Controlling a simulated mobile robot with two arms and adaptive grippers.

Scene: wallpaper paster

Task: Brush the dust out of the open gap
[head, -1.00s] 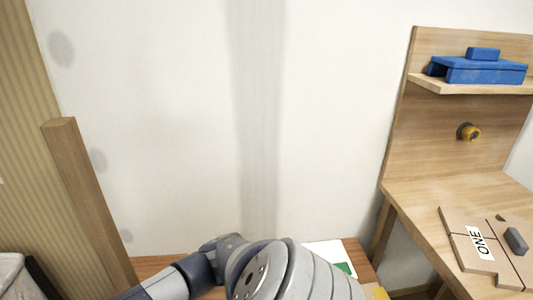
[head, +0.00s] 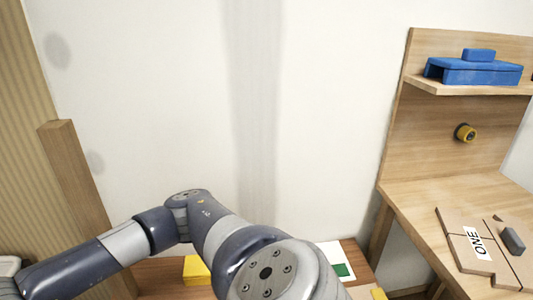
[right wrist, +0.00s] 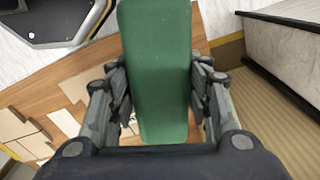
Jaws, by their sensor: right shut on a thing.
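A soft grey vertical band (head: 255,110), hazy at its edges, runs down the white wall between paler stretches; it looks like the dusty open gap. My right gripper (right wrist: 160,95) shows in the right wrist view, shut on a long green block-like tool (right wrist: 158,65). Any bristles on the tool are not visible. In the head view an arm of mine crosses the lower left and middle, hiding the band's lower end. Its hand is out of that frame. My left gripper is not in view.
A wooden post (head: 75,170) and a ribbed beige panel (head: 25,130) stand at left. At right, a wooden bench (head: 430,205) carries a board marked ONE (head: 475,243); a blue tool (head: 475,70) sits on its shelf. A yellow object (head: 196,269) lies on the low table.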

